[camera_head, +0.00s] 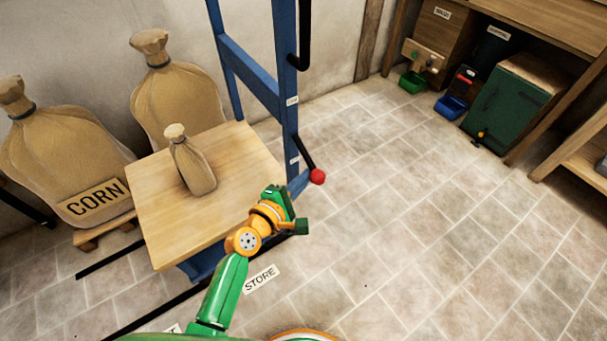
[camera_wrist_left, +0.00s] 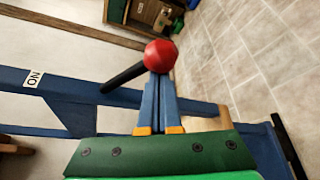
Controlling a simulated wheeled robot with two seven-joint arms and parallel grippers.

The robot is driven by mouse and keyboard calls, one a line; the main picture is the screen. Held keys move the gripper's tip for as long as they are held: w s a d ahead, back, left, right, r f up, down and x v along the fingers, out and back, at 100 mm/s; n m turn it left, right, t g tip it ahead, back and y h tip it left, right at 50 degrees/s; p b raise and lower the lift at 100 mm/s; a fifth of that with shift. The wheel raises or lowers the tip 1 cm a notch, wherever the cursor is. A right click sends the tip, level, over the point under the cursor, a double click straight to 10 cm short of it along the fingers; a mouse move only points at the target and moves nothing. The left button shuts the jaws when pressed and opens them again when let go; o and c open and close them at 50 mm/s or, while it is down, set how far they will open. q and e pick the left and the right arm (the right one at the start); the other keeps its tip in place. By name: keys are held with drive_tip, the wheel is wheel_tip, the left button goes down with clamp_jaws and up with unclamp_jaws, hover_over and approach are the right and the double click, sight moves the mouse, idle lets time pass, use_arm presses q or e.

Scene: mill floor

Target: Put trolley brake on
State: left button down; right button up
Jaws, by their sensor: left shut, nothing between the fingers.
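The trolley (camera_head: 283,70) has a blue upright frame and a wooden deck (camera_head: 165,230). Its brake lever is a black rod (camera_head: 304,151) ending in a red knob (camera_head: 317,177), low on the right upright and slanting down to the right. In the left wrist view the red knob (camera_wrist_left: 160,56) shows just beyond my fingertips, with the rod (camera_wrist_left: 122,77) running left from it. An ON label (camera_wrist_left: 33,78) is on the blue frame. My left gripper (camera_head: 303,182) is shut and empty, its blue fingers (camera_wrist_left: 158,100) pointing at the knob. I cannot tell if they touch. My right gripper is not in view.
A small sack (camera_head: 192,162) stands on the deck. Large sacks, one marked CORN (camera_head: 75,165), stand at the left. A floor label reads STORE (camera_head: 260,279). A bench with a green cabinet (camera_head: 505,100) and bins is at the back right. The floor between is clear.

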use_arm(q)
wheel_tip(320, 180, up, 10)
drive_tip(key=n+g+h+p, duration=0.2)
drive_tip(key=n+g+p, duration=0.4)
drive_tip(key=p, duration=1.3)
hover_over(308, 155)
drive_tip(key=s, duration=0.5)
drive_tip(key=shift+d+f+n+t, duration=0.1)
drive_tip(key=shift+n+t, duration=0.2)
drive_tip(key=shift+t, duration=0.1)
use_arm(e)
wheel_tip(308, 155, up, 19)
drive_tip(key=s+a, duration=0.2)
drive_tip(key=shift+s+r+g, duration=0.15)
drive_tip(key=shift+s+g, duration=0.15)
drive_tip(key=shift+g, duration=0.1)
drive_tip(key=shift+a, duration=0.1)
